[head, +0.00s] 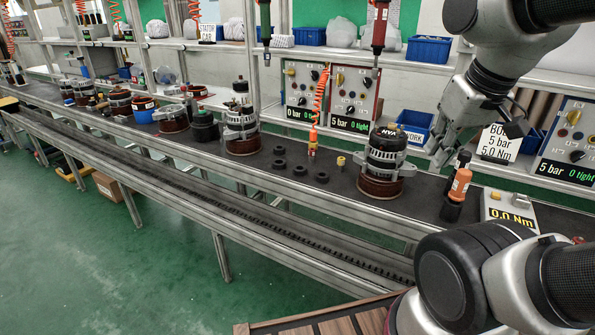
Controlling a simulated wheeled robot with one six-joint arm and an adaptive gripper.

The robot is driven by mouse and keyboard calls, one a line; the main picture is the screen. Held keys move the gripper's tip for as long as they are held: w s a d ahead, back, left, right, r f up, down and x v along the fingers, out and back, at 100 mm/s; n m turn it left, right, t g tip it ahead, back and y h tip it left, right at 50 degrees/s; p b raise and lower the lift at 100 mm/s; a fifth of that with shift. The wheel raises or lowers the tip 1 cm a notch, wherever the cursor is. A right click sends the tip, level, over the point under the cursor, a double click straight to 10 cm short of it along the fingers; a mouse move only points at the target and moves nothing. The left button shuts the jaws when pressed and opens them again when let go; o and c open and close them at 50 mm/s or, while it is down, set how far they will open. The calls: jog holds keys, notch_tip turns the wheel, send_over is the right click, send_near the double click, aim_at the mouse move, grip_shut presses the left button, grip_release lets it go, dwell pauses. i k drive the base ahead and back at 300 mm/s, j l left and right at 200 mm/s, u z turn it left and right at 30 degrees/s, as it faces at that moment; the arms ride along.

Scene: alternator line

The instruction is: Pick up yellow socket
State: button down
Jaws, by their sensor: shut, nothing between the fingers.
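A small yellow piece (341,160), which looks like the yellow socket, stands on the dark bench top just left of an alternator (386,152). My gripper (436,154) hangs above the bench to the right of that alternator, with its fingers shut and empty. It is apart from the yellow piece, and the alternator lies between them in the picture. The socket's fine shape is too small to tell.
Several black rings (322,177) lie left of the yellow piece. An orange tool (313,140) hangs on a coiled hose beside it. A black-and-orange tool (460,185) stands near a torque display (508,209) at right. Control boxes (352,97) line the back.

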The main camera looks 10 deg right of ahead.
aim_at(341, 160)
jog(key=j+z, duration=0.1)
jog(key=z, duration=0.5)
jog(key=i+j+z, duration=0.1)
jog(key=j+z, duration=0.25)
jog(key=j, duration=0.2)
jog(key=i+j+z, duration=0.1)
jog(key=j+z, duration=0.3)
jog(key=j, duration=0.2)
jog(key=i+j, duration=0.1)
jog(key=j, duration=0.3)
jog(key=i+j, duration=0.1)
jog(key=j, duration=0.35)
jog(key=j+z, duration=0.1)
jog(key=j, duration=0.3)
jog(key=i, duration=0.25)
